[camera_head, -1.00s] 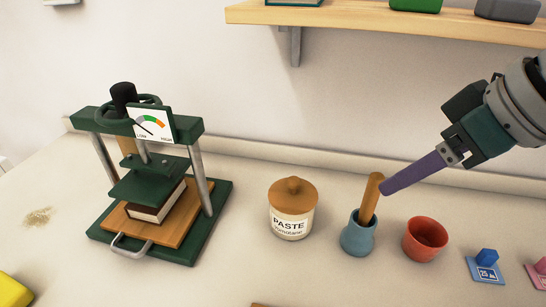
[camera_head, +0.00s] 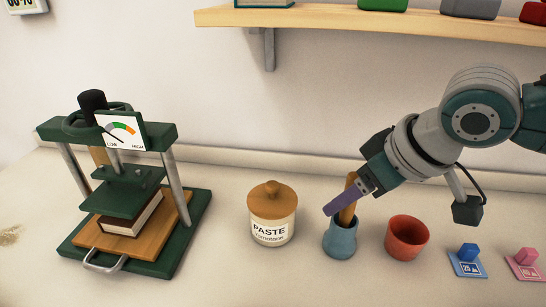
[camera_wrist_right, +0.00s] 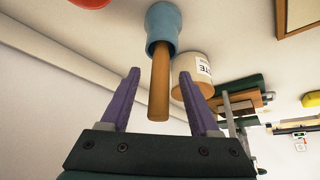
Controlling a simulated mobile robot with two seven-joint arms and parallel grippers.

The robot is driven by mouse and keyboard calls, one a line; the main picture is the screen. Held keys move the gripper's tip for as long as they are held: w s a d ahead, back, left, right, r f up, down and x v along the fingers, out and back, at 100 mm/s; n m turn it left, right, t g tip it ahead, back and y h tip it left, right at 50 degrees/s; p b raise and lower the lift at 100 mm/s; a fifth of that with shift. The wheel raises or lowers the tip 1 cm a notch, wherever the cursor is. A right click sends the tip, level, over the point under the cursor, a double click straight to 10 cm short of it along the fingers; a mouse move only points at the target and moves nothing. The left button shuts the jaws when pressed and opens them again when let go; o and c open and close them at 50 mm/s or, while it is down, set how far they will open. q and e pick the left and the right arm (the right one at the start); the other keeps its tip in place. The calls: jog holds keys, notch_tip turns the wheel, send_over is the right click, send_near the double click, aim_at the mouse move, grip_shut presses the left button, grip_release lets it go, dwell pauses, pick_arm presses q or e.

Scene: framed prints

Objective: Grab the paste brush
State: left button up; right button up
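The paste brush shows as a wooden handle (camera_head: 348,205) standing tilted in a blue pot (camera_head: 340,240); its lower end is hidden inside the pot. My right gripper (camera_head: 336,204), with purple fingers, is at the handle. In the right wrist view the gripper (camera_wrist_right: 160,76) is open, with the handle (camera_wrist_right: 159,92) between its fingers and a visible gap on each side. The blue pot (camera_wrist_right: 162,25) lies beyond the fingertips there. My left gripper is not in view.
A paste jar (camera_head: 271,215) with a wooden lid stands left of the pot, and a red cup (camera_head: 406,238) right of it. A green press (camera_head: 120,205) holding a book is at left. Small blue (camera_head: 468,262) and pink (camera_head: 526,265) stamps are at right. A shelf (camera_head: 330,20) hangs above.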

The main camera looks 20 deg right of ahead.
grip_shut()
jog(key=shift+r, duration=0.1)
dwell(0.5)
